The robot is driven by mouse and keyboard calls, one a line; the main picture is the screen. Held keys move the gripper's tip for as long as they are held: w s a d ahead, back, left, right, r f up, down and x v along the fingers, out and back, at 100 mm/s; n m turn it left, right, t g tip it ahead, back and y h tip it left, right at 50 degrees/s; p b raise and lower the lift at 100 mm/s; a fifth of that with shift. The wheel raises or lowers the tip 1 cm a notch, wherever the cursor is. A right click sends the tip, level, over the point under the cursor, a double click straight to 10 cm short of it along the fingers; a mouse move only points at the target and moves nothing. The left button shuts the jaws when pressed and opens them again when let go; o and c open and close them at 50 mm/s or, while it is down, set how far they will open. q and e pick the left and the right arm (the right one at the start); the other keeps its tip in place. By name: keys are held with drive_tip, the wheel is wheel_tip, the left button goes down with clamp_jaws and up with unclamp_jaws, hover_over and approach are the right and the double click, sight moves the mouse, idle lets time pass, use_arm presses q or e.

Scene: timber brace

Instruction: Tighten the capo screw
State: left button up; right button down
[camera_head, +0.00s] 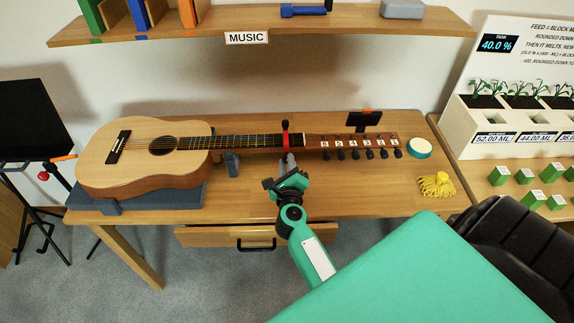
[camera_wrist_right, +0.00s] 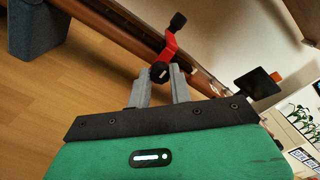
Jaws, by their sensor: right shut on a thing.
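The acoustic guitar (camera_head: 140,150) lies on its back on the wooden table, its neck pointing right. A red capo (camera_head: 285,138) sits across the neck near the headstock. In the right wrist view the red capo (camera_wrist_right: 170,46) shows a black tip at the top and a dark round screw knob (camera_wrist_right: 159,72) at its lower end. My right gripper (camera_head: 286,160) is at the near side of the neck, just below the capo. Its two grey fingers (camera_wrist_right: 161,86) are closed on the screw knob. My left gripper is not in view.
Grey supports (camera_head: 232,164) hold the guitar body and neck. A small dark tuner-like screen (camera_head: 364,119) stands at the headstock. A round tin (camera_head: 419,148) and a yellow coiled heap (camera_head: 437,185) lie at the table's right. A shelf (camera_head: 250,28) hangs above. A drawer (camera_head: 230,237) is below.

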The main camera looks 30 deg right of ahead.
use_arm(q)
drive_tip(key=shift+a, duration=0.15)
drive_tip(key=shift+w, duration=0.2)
use_arm(e)
drive_tip(key=c, duration=1.3)
unclamp_jaws()
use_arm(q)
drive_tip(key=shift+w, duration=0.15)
use_arm(e)
drive_tip(key=shift+o, duration=0.2)
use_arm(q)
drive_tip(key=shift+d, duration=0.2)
use_arm(e)
drive_tip(key=shift+s, duration=0.1)
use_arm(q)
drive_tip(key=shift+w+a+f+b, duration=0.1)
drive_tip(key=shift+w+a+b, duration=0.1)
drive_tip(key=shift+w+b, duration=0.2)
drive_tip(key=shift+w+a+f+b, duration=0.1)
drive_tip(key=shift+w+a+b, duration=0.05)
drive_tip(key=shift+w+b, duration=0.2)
use_arm(e)
drive_tip(key=v, duration=0.7)
drive_tip(key=shift+a, duration=0.15)
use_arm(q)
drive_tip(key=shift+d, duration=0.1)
use_arm(e)
drive_tip(key=shift+s, duration=0.1)
